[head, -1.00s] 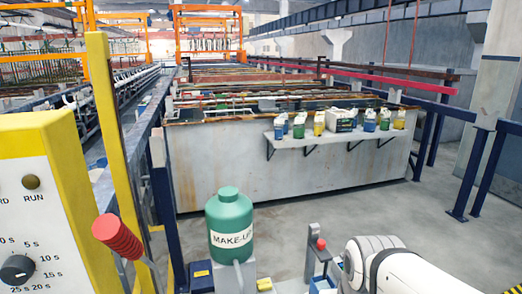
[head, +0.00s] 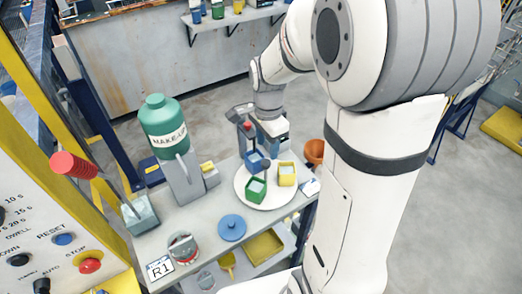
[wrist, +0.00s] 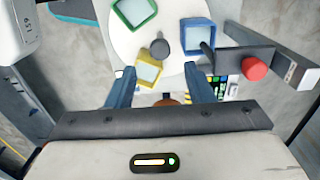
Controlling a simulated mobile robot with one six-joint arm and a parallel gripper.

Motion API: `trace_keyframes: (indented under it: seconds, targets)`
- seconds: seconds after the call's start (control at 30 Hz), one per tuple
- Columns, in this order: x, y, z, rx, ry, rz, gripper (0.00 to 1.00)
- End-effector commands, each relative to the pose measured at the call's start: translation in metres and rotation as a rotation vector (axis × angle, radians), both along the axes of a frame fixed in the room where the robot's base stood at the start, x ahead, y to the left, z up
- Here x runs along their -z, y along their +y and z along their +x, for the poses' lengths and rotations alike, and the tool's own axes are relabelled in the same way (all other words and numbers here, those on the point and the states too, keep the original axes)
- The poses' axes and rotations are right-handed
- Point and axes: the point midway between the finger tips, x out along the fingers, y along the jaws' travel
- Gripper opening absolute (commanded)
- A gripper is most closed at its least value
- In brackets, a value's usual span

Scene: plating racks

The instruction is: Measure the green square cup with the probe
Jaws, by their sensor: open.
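The green square cup (head: 256,189) stands on a round white plate (head: 280,197) with a yellow square cup (head: 287,174) and a blue square cup (head: 255,161). In the wrist view the green cup (wrist: 134,11) is cut by the top edge, and the yellow cup (wrist: 149,69) is closest to my fingers. My gripper (wrist: 157,91) is open and empty, with blue fingers apart. In the head view my gripper (head: 272,131) is beyond the cups. A red-knobbed stand (wrist: 254,69) with a dark arm is beside the blue cup; I cannot tell whether it holds the probe.
A green MAKE-UP bottle (head: 163,122) stands at the bench's left. A blue round lid (head: 232,228) and a jar (head: 183,247) lie nearer. An orange bowl (head: 314,150) is right of the plate. A control panel (head: 50,240) borders the left.

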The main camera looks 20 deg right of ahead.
Motion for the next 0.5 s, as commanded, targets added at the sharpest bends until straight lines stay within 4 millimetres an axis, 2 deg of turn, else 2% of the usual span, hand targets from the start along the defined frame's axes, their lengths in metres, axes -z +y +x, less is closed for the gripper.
trace_keyframes:
  seconds: [0.3, 0.5]
  targets:
    - [0.05, 0.003, -0.001, -0.011, 0.004, 0.0, 0.48]
    - [0.065, 0.004, -0.001, -0.013, 0.001, 0.001, 0.48]
